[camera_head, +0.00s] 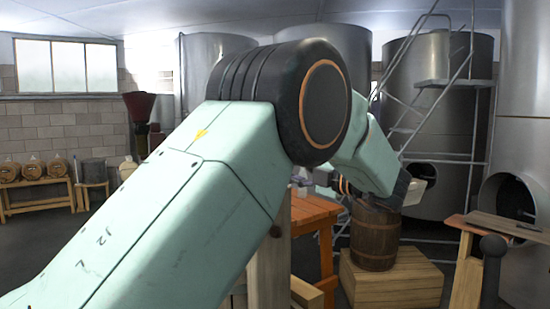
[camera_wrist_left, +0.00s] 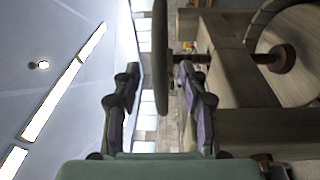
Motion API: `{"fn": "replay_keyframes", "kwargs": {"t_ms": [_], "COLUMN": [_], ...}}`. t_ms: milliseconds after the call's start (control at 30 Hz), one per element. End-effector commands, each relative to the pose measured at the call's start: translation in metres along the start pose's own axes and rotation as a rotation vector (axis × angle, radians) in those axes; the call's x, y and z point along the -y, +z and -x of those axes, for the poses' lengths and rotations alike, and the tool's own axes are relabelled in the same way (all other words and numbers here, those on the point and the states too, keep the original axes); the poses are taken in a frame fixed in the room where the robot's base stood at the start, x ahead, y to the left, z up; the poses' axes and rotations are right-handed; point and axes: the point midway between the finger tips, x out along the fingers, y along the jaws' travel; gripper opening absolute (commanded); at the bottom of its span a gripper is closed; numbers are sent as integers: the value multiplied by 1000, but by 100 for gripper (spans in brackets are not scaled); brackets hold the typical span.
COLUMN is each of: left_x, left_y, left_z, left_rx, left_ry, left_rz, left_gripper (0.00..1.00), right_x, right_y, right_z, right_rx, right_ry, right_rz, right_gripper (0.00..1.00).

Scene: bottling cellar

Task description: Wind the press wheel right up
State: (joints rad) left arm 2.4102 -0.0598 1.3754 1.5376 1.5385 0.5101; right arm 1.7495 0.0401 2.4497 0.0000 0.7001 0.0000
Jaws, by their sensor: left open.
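The press shows in the left wrist view, which is turned so that up lies to the left. Its dark green wheel (camera_wrist_left: 160,75) is seen edge-on as a narrow bar. A dark spindle (camera_wrist_left: 176,58) runs from it into a wooden beam (camera_wrist_left: 222,62), with a wooden disc (camera_wrist_left: 276,58) beyond. My left gripper (camera_wrist_left: 158,88) is open, one finger on each side of the wheel's rim; I cannot tell whether either touches. In the head view my left arm hides the wheel, and a wooden post (camera_head: 268,270) stands below it. My right gripper is not in view.
A wooden barrel (camera_head: 374,240) stands on a wooden box (camera_head: 392,282), right of an orange table (camera_head: 314,212). A wooden bench (camera_head: 492,222) is at the right. Steel tanks (camera_head: 435,120) and small casks (camera_head: 33,171) are farther back. Floor shows at the left.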

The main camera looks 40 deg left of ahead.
Motion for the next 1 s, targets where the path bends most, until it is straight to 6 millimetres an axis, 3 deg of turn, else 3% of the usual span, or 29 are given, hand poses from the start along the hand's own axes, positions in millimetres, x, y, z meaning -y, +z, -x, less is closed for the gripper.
{"fn": "replay_keyframes", "kwargs": {"t_ms": [300,733,1000], "left_x": [-3,-1,-1], "left_y": [0,0,0], "left_z": [-47,-57,-57], "left_rx": [-1,2,2], "left_ry": [-2,0,0], "left_rz": [-3,-3,-3], "left_gripper": [43,43,20], "right_x": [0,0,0], "right_y": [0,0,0], "right_z": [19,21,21], "right_rx": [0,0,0], "right_ry": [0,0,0], "right_rz": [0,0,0], "right_gripper": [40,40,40]}}
